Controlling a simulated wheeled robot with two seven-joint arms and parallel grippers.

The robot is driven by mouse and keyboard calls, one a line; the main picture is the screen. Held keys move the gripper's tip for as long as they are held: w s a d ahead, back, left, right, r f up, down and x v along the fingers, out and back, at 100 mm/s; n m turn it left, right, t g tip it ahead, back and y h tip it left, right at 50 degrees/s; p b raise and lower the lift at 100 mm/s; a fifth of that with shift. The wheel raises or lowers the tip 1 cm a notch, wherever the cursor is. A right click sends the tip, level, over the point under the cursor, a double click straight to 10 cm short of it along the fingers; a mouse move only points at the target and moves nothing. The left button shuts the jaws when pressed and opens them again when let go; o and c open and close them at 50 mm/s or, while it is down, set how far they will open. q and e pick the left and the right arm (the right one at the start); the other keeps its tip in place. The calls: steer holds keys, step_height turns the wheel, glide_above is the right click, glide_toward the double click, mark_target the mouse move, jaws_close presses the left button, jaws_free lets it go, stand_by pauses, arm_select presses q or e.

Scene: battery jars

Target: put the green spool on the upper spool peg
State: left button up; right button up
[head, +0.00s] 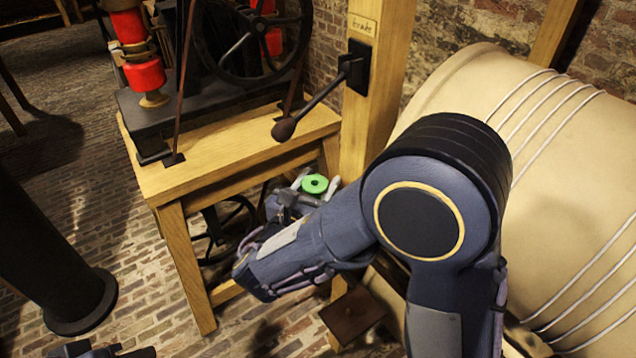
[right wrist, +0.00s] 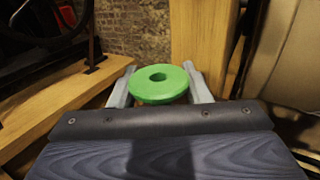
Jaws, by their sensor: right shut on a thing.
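The green spool (head: 315,184) is a flat green disc with a centre hole. It sits between the fingers of my right gripper (head: 313,186), which is shut on it. In the right wrist view the spool (right wrist: 158,84) lies nearly level, its hole facing up, between the two grey fingers (right wrist: 160,86). The gripper is beside the right end of the wooden bench, near the post. I cannot make out an empty spool peg. A dark part at the bottom left edge may be my left gripper (head: 100,350); its jaws cannot be made out.
A wooden bench (head: 235,150) carries a dark machine with a spoked wheel (head: 255,45) and red spool-like parts (head: 145,75). A lever (head: 310,105) juts from the wooden post (head: 375,110). A large cream drum (head: 560,170) bound with wire stands at right. Brick floor is open in front.

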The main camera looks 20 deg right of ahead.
steer(key=o, duration=1)
steer(key=shift+c, duration=0.2)
steer(key=v, duration=1.2)
steer(key=shift+b, duration=0.45)
steer(key=shift+d+r, duration=0.1)
